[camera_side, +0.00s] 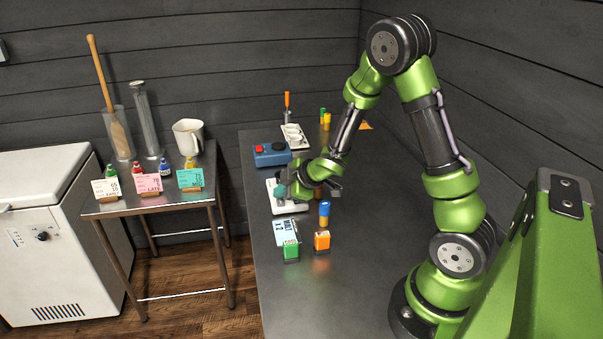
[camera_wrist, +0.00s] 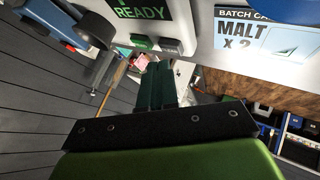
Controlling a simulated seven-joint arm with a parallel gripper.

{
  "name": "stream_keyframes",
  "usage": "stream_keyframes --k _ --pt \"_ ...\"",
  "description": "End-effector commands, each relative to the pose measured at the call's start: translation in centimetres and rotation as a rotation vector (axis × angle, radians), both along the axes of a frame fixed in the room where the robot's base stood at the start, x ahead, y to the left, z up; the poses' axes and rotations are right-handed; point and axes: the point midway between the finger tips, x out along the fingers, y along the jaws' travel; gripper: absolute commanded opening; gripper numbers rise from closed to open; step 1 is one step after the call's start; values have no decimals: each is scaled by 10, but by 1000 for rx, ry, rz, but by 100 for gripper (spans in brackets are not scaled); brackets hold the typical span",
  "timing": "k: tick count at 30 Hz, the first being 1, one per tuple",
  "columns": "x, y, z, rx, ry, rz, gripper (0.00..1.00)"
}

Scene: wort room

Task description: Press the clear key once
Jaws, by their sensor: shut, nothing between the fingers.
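A white keypad device with a lit READY display (camera_wrist: 140,12) shows at the top of the wrist view. It also shows in the side view, as a white panel (camera_side: 289,208) partly behind my gripper. Below the display are two small keys, a left one (camera_wrist: 142,42) and a grey right one (camera_wrist: 170,47). Their labels are too small to read, so I cannot tell which is the clear key. My gripper (camera_side: 282,190) is shut and empty over the device. Its dark teal fingers (camera_wrist: 158,85) point toward the keys; contact cannot be told.
A blue box with a red knob (camera_side: 272,153) stands just behind the device. The table's front right is clear.

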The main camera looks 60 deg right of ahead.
Motion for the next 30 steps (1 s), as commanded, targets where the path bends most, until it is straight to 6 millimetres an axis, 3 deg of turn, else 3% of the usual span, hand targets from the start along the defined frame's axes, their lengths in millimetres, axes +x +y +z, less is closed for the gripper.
stream_keyframes --k 13,30 --pt "0 -1 7 0 -1 -2 0" --pt "0 -1 54 0 -1 -2 0"
